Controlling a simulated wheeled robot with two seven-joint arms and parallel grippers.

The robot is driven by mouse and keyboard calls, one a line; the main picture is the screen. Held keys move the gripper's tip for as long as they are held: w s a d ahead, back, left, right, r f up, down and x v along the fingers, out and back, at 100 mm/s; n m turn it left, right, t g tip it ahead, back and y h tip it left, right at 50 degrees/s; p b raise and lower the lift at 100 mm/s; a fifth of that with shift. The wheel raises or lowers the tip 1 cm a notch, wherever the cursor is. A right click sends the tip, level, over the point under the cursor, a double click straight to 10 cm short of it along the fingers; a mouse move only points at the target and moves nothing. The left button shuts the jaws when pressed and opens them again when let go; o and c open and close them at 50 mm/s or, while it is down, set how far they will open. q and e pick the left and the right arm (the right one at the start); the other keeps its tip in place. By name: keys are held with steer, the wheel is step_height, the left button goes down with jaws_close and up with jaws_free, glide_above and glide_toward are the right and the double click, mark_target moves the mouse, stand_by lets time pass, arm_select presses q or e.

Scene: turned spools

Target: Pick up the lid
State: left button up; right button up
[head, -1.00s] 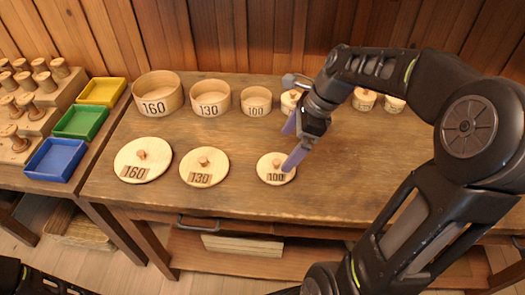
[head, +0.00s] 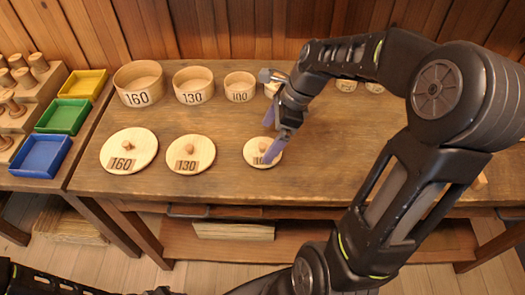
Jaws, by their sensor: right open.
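The other finger is farther back, beyond the lid. I cannot tell whether the near finger touches the lid. My left gripper is not in view; only dark arm parts show at the bottom left.
Yellow (head: 83,84), green (head: 64,115) and blue (head: 41,156) trays are at the left beside racked spools.

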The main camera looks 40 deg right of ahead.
mark_target(263, 145)
steer(key=x, duration=0.4)
steer(key=shift+w+a+f, duration=0.15)
steer(key=shift+f, duration=0.15)
steer(key=shift+c, duration=0.3)
steer(key=c, duration=1)
